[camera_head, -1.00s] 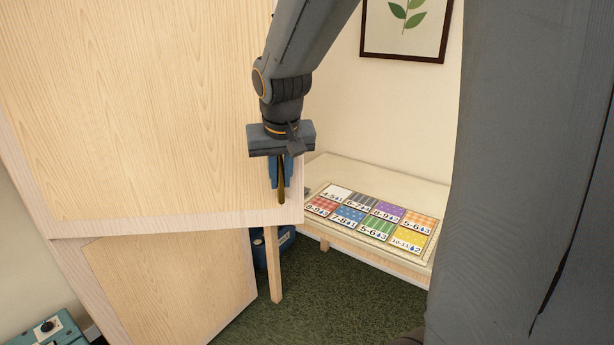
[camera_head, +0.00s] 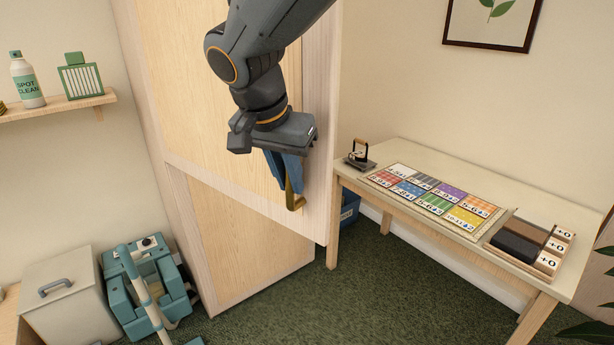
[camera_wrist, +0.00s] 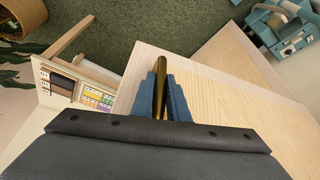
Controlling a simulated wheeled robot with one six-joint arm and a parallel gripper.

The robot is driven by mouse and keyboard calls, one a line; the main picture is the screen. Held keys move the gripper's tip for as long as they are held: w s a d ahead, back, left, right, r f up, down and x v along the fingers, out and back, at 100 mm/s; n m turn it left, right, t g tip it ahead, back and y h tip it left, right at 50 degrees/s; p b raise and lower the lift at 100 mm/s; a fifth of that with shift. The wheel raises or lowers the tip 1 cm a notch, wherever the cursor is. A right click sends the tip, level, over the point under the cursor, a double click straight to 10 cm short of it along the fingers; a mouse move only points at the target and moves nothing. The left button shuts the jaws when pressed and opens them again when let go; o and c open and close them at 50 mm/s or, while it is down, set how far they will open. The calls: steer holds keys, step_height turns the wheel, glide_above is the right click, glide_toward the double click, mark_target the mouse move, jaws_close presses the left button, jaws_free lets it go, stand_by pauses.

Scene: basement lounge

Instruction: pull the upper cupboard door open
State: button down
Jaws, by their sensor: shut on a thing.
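The upper cupboard door (camera_head: 222,95) is pale wood with a lighter frame. It stands ajar, its free lower right corner jutting out past the lower cupboard door (camera_head: 240,245), which looks closed. My gripper (camera_head: 286,178) is shut on the brass handle (camera_head: 293,198) near that free edge. In the wrist view the bar-like handle (camera_wrist: 160,75) lies between my two blue fingers (camera_wrist: 161,100). The upper door (camera_wrist: 225,110) fills the right there, its bottom edge apart from the lower front. My wrist and fingers hide part of the handle and door.
A table (camera_head: 465,180) with coloured cards and an iron-like tool (camera_head: 359,155) stands right of the cupboard. Teal cleaning equipment (camera_head: 150,280) and a lidded grey bin (camera_head: 65,300) stand at left. Green carpet (camera_head: 370,300) is open in front.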

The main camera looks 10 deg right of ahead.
steer(key=shift+s+a, duration=0.55)
steer(key=shift+a, duration=0.25)
steer(key=c, duration=1.7)
jaws_free()
steer(key=shift+b+v, duration=0.7)
steer(key=shift+v, duration=3.25)
steer(key=shift+w, duration=0.1)
